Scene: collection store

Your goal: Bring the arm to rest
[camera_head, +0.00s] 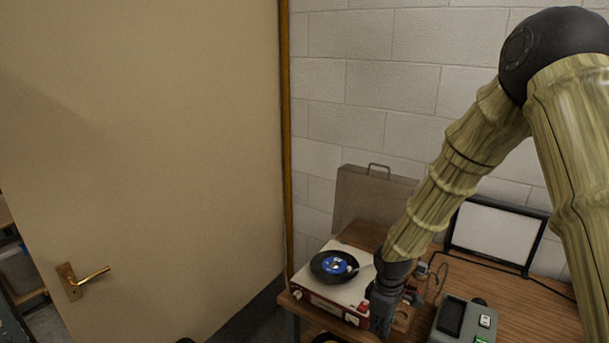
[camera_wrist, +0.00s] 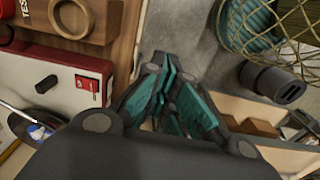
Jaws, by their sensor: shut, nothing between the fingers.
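My arm comes in from the right in the head view and bends down toward the front edge of the wooden table (camera_head: 537,313). My gripper (camera_head: 382,325) hangs at that edge, just right of the record player (camera_head: 345,292). In the wrist view my gripper (camera_wrist: 172,125) shows its teal-lined fingers closed together with nothing held. Below the fingers are the grey floor and the table's edge. The red and white front of the record player (camera_wrist: 62,80) is at the left of the wrist view.
A blue-labelled black record (camera_head: 322,268) lies on the player. A grey device (camera_head: 452,322) and a framed white panel (camera_head: 497,232) stand to the right. A beige door (camera_head: 150,150) fills the left.

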